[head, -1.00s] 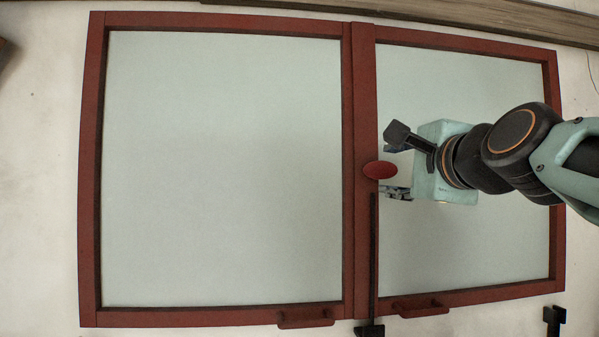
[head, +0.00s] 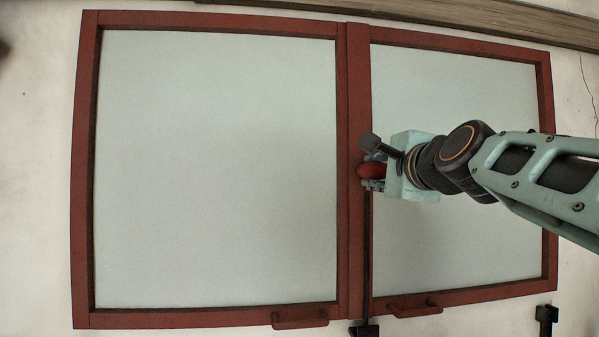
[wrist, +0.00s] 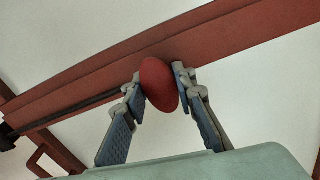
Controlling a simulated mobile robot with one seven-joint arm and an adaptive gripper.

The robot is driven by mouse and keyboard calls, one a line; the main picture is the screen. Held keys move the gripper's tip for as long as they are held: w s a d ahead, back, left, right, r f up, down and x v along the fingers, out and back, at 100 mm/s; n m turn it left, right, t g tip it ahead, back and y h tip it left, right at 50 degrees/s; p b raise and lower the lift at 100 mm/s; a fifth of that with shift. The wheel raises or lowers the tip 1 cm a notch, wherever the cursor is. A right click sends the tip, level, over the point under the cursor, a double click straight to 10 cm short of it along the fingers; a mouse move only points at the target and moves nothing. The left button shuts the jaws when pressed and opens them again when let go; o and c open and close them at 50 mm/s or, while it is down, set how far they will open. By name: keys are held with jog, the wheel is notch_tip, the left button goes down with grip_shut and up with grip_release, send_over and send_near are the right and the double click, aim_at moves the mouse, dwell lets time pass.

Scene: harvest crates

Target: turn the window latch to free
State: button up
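The window latch's red oval knob (head: 371,171) sits on the central upright between two red-framed panes. Its long side lies across the upright in the head view. My gripper (head: 372,170) reaches in from the right, with one finger above the knob and one below. In the wrist view the knob (wrist: 160,85) lies between the two fingertips, which appear to touch it on both sides, so my gripper (wrist: 159,80) looks shut on it. The latch's mount behind the knob is hidden.
A dark rod (head: 367,260) runs down the upright below the knob to a black block (head: 364,330). Red handles (head: 300,317) and (head: 415,307) stick out at the bottom of the frames. Another black bracket (head: 545,320) is at lower right. The left pane (head: 215,170) is clear.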

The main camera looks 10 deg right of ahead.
jog(key=c, duration=0.5)
jog(key=shift+f+n+b, duration=0.1)
jog(key=shift+n+b, duration=0.2)
jog(key=shift+b, duration=0.05)
jog(key=n+b, duration=0.2)
jog(key=shift+f+n, duration=0.1)
jog(key=shift+n, duration=0.2)
jog(key=n+b, duration=0.3)
jog(key=n, duration=0.1)
jog(key=shift+n, duration=0.3)
jog(key=n+b, duration=0.2)
jog(key=n, duration=0.3)
jog(key=shift+r+n+b, duration=0.2)
jog(key=shift+n+b, duration=0.15)
jog(key=shift+n, duration=2.15)
